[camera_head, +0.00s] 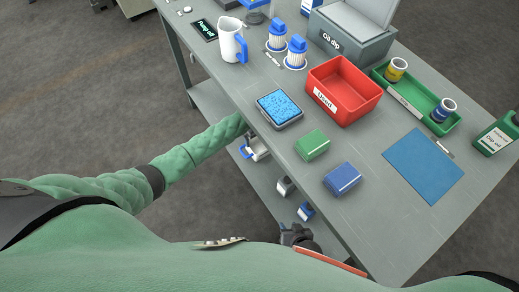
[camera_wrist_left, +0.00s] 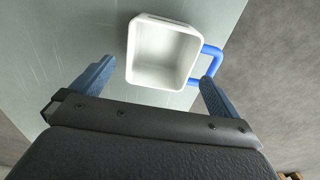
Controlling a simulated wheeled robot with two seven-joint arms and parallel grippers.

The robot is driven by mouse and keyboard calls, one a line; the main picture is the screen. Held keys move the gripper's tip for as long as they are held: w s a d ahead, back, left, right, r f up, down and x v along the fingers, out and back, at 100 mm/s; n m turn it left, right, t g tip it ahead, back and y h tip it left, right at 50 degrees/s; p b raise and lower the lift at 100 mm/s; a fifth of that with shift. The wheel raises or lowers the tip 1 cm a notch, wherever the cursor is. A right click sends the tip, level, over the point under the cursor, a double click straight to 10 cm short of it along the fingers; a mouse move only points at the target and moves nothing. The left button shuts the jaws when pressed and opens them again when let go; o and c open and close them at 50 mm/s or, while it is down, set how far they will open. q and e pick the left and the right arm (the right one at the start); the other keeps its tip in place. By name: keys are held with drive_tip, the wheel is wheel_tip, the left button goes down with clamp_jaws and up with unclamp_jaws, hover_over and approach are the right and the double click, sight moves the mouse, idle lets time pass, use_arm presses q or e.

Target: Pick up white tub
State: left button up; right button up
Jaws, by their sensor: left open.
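The white tub (camera_wrist_left: 160,55) is an open, square-cornered container with a bright blue side handle (camera_wrist_left: 208,62), seen from above in the left wrist view. My left gripper (camera_wrist_left: 157,72) is open, with one finger on each side of the near part of the tub. The right finger is close to the handle; I cannot tell whether it touches. In the head view my left arm reaches under the tabletop, its gripper mostly hidden, and a white and blue thing, apparently the tub (camera_head: 260,149), shows on the lower shelf. A dark part low in the head view appears to be my right gripper (camera_head: 298,235); its jaws are unclear.
The lower shelf (camera_head: 273,190) also holds a grey-white item (camera_head: 285,186) and a blue-white item (camera_head: 306,211). The tabletop edge (camera_head: 265,137) overhangs it. On top are a red bin (camera_head: 345,112), a blue sponge tray (camera_head: 280,108), and green (camera_head: 312,145) and blue (camera_head: 342,178) blocks.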

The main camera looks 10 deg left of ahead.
use_arm(q)
drive_tip(key=shift+a+f+b, duration=0.1)
drive_tip(key=shift+f+b, duration=0.35)
drive_tip(key=shift+f, duration=3.4)
use_arm(e)
drive_tip(key=shift+f, duration=0.85)
use_arm(q)
drive_tip(key=c, duration=0.7)
drive_tip(key=shift+c, duration=0.2)
use_arm(e)
drive_tip(key=shift+s, duration=0.1)
use_arm(q)
drive_tip(key=shift+r, duration=0.15)
